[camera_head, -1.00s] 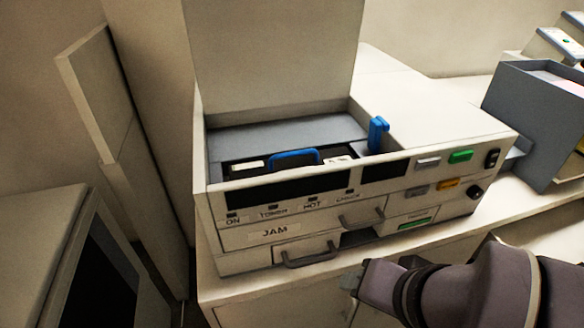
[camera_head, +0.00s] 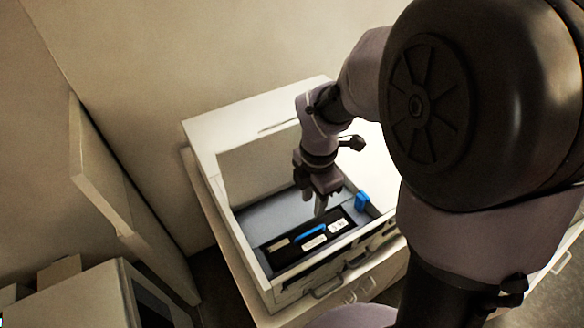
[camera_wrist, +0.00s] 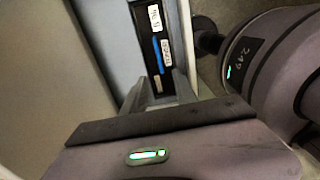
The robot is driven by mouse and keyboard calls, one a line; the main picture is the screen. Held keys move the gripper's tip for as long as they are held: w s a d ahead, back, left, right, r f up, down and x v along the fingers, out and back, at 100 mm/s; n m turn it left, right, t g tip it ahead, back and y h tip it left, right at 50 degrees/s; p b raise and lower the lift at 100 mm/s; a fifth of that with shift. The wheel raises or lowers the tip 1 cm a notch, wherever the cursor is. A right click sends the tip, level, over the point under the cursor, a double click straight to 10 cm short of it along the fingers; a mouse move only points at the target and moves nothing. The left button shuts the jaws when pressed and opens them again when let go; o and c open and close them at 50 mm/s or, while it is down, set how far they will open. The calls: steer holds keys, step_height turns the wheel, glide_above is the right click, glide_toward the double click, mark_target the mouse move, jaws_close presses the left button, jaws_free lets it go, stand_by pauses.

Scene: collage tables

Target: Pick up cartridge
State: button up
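The cartridge (camera_head: 294,254) is a black block with white labels and a blue handle (camera_head: 311,231). It lies in the open bay of the printer (camera_head: 262,296). In the wrist view the cartridge (camera_wrist: 147,38) is a dark strip, with its blue handle (camera_wrist: 156,54) between labels. My gripper (camera_head: 317,205) hangs over the bay, pointing down, above the cartridge's far side. In the wrist view its fingers (camera_wrist: 158,90) are apart with nothing held between them, and the cartridge lies beyond their tips. The cartridge's lower end is partly hidden by the gripper.
A blue lever (camera_head: 362,201) stands at the bay's right edge. The raised printer lid (camera_head: 262,165) rises behind the bay, close to my wrist. A wall panel (camera_head: 98,180) and a box-like cabinet (camera_head: 115,295) are at left.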

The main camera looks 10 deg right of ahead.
mark_target(310, 232)
steer(key=f, duration=1.3)
steer(key=shift+w+d+f+p, duration=0.1)
steer(key=shift+w+f+p, duration=0.1)
steer(key=shift+p, duration=0.1)
steer(key=shift+w+f, duration=0.1)
steer(key=shift+w, duration=0.05)
steer(key=shift+c, duration=0.6)
jaws_close()
